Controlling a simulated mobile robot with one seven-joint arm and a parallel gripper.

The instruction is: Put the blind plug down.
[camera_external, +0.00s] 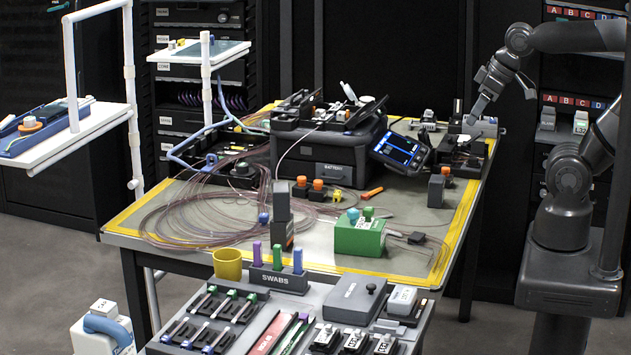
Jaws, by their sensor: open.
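My gripper (479,108) points down at the back right corner of the work table (420,215). Its fingers are open, just above or beside a grey block-like fixture (462,126) at that corner. The fingers are small in this view, and the gap between them is hard to make out. I cannot pick out the blind plug with certainty. It may be one of the small parts by my fingertips, partly hidden by the gripper.
A black splicer (325,158) with a lit screen (400,148) stands mid-table. Loose fibre coils (190,215) lie to its left. A green box (360,236), swab holder (278,280) and yellow mug (227,264) are nearer the front.

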